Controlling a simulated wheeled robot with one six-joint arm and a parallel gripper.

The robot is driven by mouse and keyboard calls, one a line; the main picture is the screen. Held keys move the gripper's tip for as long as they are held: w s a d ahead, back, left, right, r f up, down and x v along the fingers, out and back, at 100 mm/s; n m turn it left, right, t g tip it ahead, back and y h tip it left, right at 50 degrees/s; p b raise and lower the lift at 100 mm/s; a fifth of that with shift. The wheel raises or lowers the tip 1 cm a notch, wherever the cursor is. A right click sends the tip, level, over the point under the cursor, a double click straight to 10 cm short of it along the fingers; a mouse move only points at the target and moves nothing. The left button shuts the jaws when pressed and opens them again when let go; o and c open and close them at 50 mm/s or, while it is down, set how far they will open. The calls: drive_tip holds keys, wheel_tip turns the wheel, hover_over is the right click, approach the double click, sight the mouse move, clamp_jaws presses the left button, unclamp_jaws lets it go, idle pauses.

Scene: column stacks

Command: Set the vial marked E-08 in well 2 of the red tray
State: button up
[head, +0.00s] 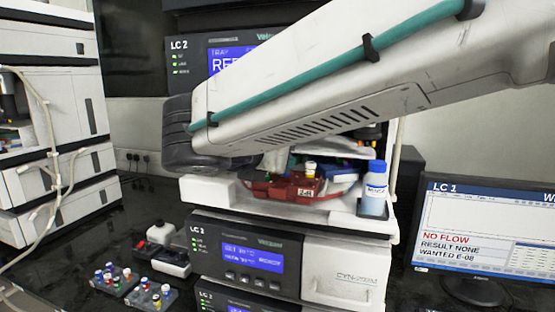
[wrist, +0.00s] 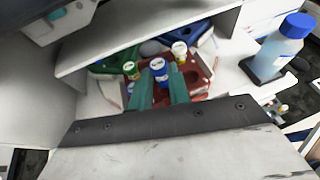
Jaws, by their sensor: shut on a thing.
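My gripper (wrist: 160,84), with teal fingers, is shut on a blue-capped vial (wrist: 158,68), held upright; its mark is not readable. The red tray (wrist: 200,88) lies around and beyond the fingers, and I cannot tell whether the vial's base is in a well or above it. A white-capped vial with a yellow band (wrist: 180,50) stands at the tray's back. A similar vial (wrist: 130,69) stands left of the fingers. In the head view the red tray (head: 265,190) sits in the instrument's open bay, with a white-capped vial (head: 310,169) above its front; my arm hides the gripper.
A blue-capped bottle (head: 375,190) stands at the bay's right corner. Green (wrist: 108,66) and blue (wrist: 205,40) trays flank the red tray. The bay's white roof edge (wrist: 150,38) is close above. Racks of vials (head: 115,280) stand on the bench; a monitor (head: 485,235) reads "WANTED E-08".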

drive_tip(key=shift+f, duration=1.15)
idle(0.4)
drive_tip(key=o, duration=0.8)
drive_tip(key=shift+o, duration=0.2)
